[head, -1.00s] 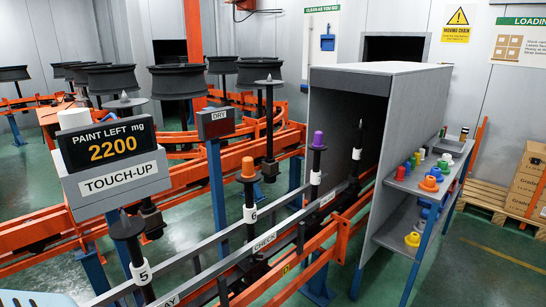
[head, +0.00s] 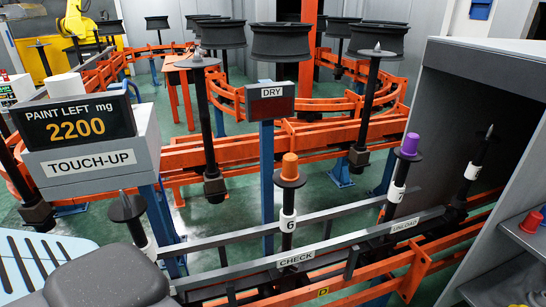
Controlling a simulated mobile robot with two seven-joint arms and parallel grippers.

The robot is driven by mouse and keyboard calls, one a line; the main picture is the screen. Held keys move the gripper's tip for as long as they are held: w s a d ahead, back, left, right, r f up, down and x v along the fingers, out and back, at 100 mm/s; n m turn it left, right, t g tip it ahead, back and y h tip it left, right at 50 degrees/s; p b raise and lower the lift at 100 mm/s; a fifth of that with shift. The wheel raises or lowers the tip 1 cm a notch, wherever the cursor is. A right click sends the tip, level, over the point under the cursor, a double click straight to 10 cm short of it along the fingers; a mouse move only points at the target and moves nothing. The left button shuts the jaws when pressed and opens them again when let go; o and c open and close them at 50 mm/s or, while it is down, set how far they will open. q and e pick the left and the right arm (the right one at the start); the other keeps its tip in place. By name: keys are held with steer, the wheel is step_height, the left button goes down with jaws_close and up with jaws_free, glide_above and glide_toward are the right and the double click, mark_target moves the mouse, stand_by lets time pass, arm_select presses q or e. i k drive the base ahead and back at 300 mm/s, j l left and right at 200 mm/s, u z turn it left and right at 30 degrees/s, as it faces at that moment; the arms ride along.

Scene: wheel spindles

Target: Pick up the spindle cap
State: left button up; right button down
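An orange cap (head: 290,167) sits upright on top of the spindle labelled 6 (head: 288,221), in the middle of the head view. A purple cap (head: 410,144) sits on a second spindle (head: 396,194) to its right. A red cap (head: 531,222) stands on the shelf at the right edge. A bare pointed spindle (head: 127,209) stands at the left, and another bare one (head: 474,172) is near the grey booth. Neither gripper is in view. A pale blue and dark grey part, likely of my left arm, fills the lower left corner.
A grey rail marked CHECK (head: 296,259) and UNLOAD runs along the spindles, with an orange rail in front. The TOUCH-UP display (head: 80,128) reads 2200. A DRY sign post (head: 271,104) stands behind spindle 6. The grey booth (head: 455,120) blocks the right side.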

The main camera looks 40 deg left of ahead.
mark_target(289, 173)
steer(key=i+l+u, duration=0.3)
steer(key=u, duration=0.15)
steer(key=i+l+u, duration=0.6)
steer(key=l+u, duration=0.3)
steer(key=l, duration=0.05)
